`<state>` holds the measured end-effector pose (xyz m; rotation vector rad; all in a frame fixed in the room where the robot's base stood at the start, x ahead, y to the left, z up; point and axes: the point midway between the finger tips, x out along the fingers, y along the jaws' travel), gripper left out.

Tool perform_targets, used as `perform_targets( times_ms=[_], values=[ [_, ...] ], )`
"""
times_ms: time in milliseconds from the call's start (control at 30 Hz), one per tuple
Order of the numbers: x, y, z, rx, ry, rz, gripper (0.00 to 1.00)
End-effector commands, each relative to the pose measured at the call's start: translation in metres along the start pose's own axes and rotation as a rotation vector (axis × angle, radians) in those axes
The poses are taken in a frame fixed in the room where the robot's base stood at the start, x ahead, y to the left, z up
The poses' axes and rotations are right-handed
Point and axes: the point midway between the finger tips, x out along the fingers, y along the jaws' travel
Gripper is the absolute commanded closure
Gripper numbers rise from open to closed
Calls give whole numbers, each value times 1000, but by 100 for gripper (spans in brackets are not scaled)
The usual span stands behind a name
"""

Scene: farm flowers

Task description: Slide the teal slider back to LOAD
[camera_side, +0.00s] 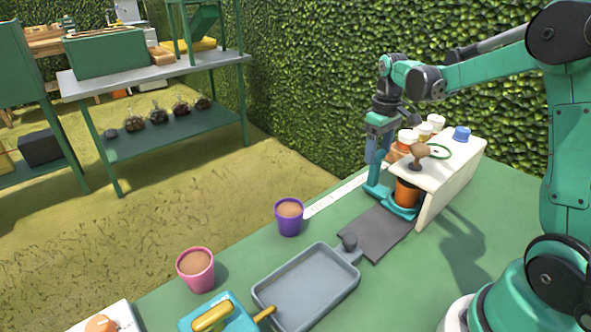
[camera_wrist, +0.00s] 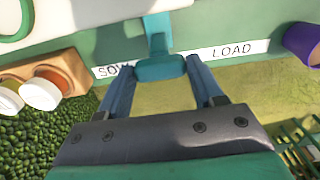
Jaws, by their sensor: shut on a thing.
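The teal slider (camera_side: 400,211) stands at the far end of the dark grey track (camera_side: 376,232), partly under the white stand (camera_side: 450,172). An orange pot (camera_side: 407,193) sits in its ring. My gripper (camera_side: 373,180) is shut on the slider's upright handle. In the wrist view my gripper (camera_wrist: 160,70) has its two fingers at either end of the slider's teal bar (camera_wrist: 158,69). The white label strip (camera_wrist: 222,50) reads SOW on the left and LOAD on the right; the slider is by the SOW end. The strip also shows in the side view (camera_side: 335,196).
A purple pot (camera_side: 289,218) stands by the strip's near end. A grey tray (camera_side: 306,288), a pink pot (camera_side: 196,270) and a teal box (camera_side: 217,310) stand nearer. White-lidded jars (camera_side: 408,140) and a blue cap (camera_side: 462,134) are by the stand. The track is bare toward the tray.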

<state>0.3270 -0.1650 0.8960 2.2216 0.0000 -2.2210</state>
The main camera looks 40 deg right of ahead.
Motion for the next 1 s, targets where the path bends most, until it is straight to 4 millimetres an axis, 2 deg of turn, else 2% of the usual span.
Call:
perform_targets(
  times_ms=[167, 267, 600, 700, 1000],
  values=[
    [0, 0, 0, 0, 0, 0, 100],
    [0, -9, -1, -4, 0, 0, 100],
    [0, -93, -1, -9, 1, -1, 100],
    [0, -108, -1, -5, 2, -1, 100],
    [0, -117, -1, -2, 2, -6, 100]
  ],
)
